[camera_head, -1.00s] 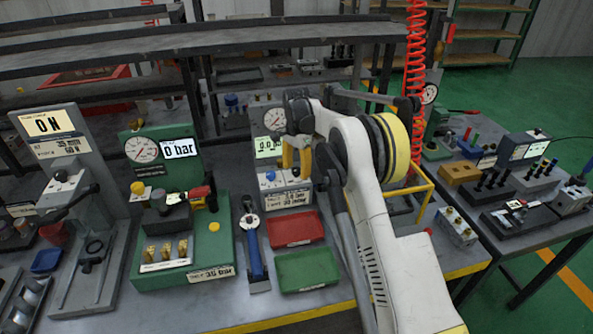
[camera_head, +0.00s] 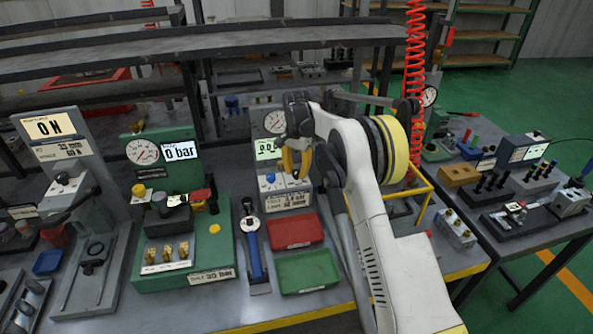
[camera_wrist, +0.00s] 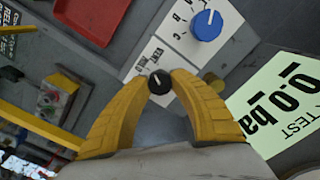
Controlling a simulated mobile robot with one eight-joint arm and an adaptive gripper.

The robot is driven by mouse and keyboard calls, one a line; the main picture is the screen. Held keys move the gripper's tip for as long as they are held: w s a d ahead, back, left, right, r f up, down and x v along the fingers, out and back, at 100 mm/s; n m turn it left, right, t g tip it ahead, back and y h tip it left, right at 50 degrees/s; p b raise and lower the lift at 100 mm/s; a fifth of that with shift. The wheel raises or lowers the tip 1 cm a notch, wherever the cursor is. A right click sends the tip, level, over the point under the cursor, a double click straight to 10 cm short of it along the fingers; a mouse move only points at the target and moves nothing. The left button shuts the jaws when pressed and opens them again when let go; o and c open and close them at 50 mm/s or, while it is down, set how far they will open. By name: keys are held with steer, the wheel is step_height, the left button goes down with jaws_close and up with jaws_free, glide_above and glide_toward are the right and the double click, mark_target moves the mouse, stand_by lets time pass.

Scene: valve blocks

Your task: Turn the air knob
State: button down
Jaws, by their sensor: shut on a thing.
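My gripper (camera_head: 297,173) has yellow fingers and is at the front of the grey test station with a round gauge (camera_head: 275,121) and a pale green display (camera_head: 268,148). In the wrist view my gripper (camera_wrist: 159,85) is shut on a small black knob (camera_wrist: 159,81) with a white pointer line, one fingertip on each side. A blue knob (camera_wrist: 207,25) with a white pointer and letters around it is on the same panel, clear of the fingers. The display reads 0.0 bar in the wrist view (camera_wrist: 290,105).
A red tray (camera_head: 296,231) and a green tray (camera_head: 306,271) lie in front of the station. A blue-handled tool (camera_head: 254,254) lies left of them. A green valve station (camera_head: 205,245) stands further left. A yellow frame (camera_head: 424,188) is to the right.

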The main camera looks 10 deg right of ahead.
mark_target(296, 171)
steer(key=n+p, duration=0.1)
steer(key=n, duration=1)
steer(key=shift+p, duration=0.3)
steer(key=shift+n, duration=1.9)
steer(key=c, duration=1.1)
jaws_free()
steer(key=shift+o, duration=0.2)
steer(key=shift+r, duration=0.1)
step_height(296, 171, up, 12)
